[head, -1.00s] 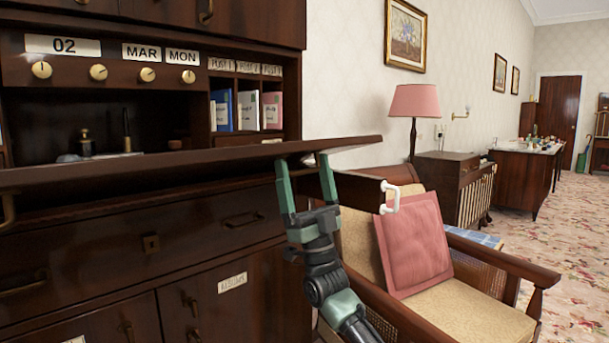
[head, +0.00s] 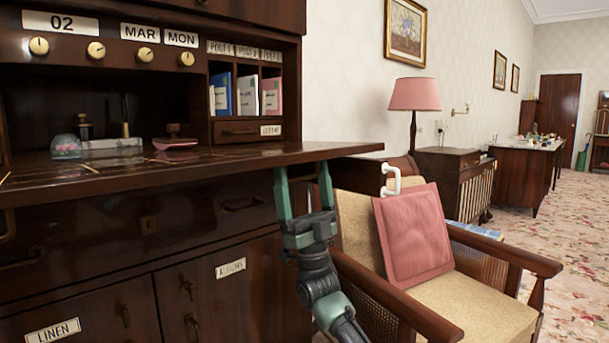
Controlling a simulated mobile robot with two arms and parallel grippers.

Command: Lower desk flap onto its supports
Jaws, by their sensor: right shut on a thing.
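The desk flap (head: 180,174) is a dark wooden board reaching out from the desk at the left. It lies about level, and its inlaid top face shows. My right gripper (head: 301,172) comes up from below at the flap's right part. Its green fingers are shut on the flap near the front edge, and the flap hides their tips. I cannot make out the supports under the flap, or whether it touches them. My left gripper is not in view.
A wooden armchair with a pink cushion (head: 412,235) stands close right of my right arm. A pink paperweight dome (head: 66,147) and a pink-topped blotter (head: 175,143) sit inside the desk. Labelled cupboard doors (head: 230,290) are below. Carpet is free at the far right.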

